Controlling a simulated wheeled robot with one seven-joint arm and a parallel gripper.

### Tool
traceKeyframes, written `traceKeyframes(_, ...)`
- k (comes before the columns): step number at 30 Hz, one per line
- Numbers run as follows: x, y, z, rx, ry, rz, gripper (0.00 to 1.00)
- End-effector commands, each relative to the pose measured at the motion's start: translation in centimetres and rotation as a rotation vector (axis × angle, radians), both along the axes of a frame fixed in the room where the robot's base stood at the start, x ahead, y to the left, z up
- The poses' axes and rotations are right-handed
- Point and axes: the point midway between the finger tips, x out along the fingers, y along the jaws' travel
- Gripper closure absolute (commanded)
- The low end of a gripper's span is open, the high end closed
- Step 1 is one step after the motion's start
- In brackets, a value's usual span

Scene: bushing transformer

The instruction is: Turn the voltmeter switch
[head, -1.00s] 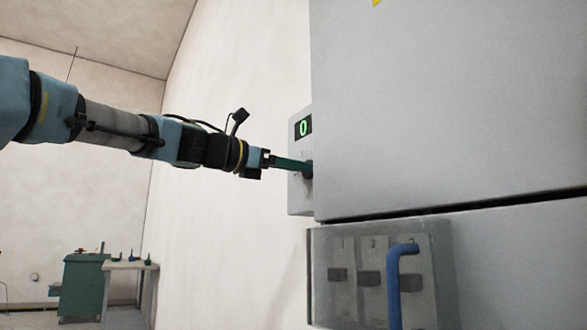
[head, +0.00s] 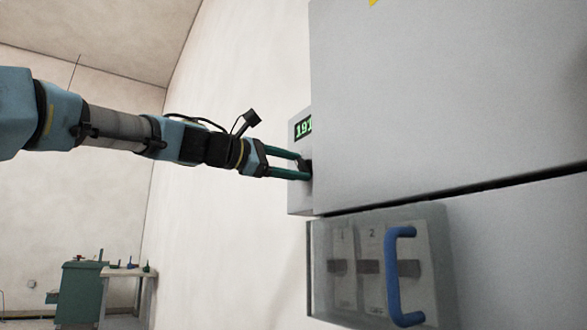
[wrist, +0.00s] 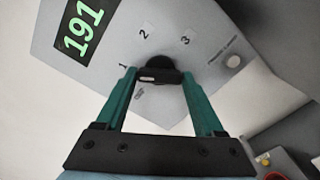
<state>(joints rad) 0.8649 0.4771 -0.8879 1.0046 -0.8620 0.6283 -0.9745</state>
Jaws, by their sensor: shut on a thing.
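The voltmeter is a light grey panel (wrist: 212,50) with a lit display (wrist: 82,28) that reads 191 in green in the wrist view. Its dark rotary switch (wrist: 168,82) has a handle with a pale mark, and the numbers 1, 2 and 3 stand around it. The mark end points toward the 1 side. My gripper (wrist: 158,80) has its two green fingers on either side of the switch handle and is shut on it. In the head view the fingers reach the switch (head: 306,168) on the box beside the large cabinet, and the display (head: 303,127) shows in part.
The large grey cabinet (head: 450,90) fills the right side, close to my gripper. Below it is a clear cover (head: 318,270) with a blue handle (head: 393,275). A green cabinet and table (head: 130,272) stand far back left.

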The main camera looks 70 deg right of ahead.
Motion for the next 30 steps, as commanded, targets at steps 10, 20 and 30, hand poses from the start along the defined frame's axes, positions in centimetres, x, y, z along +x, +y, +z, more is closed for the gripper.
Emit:
traceKeyframes(10,-0.03,0.01,-0.05,-0.027,-0.039,-0.001,0.86)
traceKeyframes(20,-0.05,0.01,-0.05,-0.026,-0.038,-0.002,0.27)
traceKeyframes(30,-0.03,0.01,-0.03,-0.026,-0.038,-0.001,0.00)
